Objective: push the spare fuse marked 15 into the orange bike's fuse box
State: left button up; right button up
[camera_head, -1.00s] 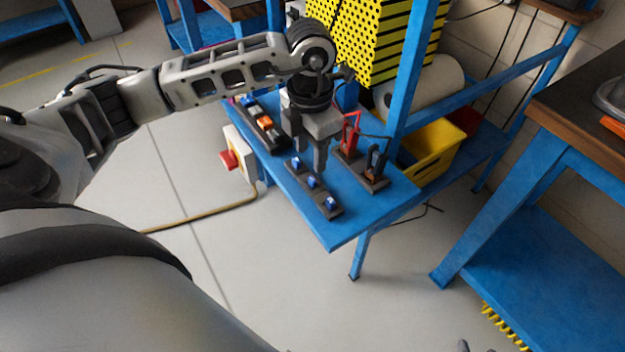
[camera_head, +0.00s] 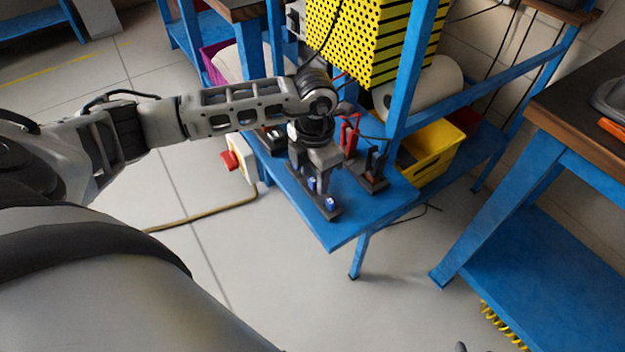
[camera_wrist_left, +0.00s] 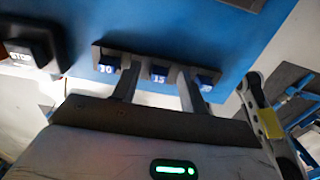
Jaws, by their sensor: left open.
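A dark rack (camera_wrist_left: 112,54) holds three blue fuses in a row on the blue bench. In the left wrist view the middle fuse, marked 15 (camera_wrist_left: 159,77), stands between a fuse marked 10 (camera_wrist_left: 108,68) and a third blue fuse (camera_wrist_left: 205,86). My left gripper (camera_wrist_left: 158,88) is open, its fingers either side of the 15 fuse; I cannot tell whether they touch it. In the head view my left gripper (camera_head: 312,189) is low over the rack (camera_head: 322,211), whose front fuse (camera_head: 331,203) shows. No orange bike or fuse box can be made out. My right gripper is not in view.
A dark holder with red and black upright parts (camera_head: 372,182) stands right of the rack. A dark block marked STOP (camera_wrist_left: 28,50) lies left of it. A blue post (camera_head: 408,75) rises behind. A yellow bin (camera_head: 432,157) is at the right. The bench's front corner is clear.

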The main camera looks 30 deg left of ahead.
aim_at(314, 178)
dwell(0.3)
pick_arm(q)
grip_shut()
jog(key=shift+r, duration=0.5)
notch_tip(314, 178, up, 2)
jog(key=shift+r, duration=0.2)
jog(key=s+d+r+b, duration=0.1)
jog(key=s+d+r, duration=0.4)
jog(key=s+r, duration=0.4)
jog(key=s, duration=0.4)
jog(key=shift+d+r, duration=0.15)
jog(key=shift+r, duration=0.1)
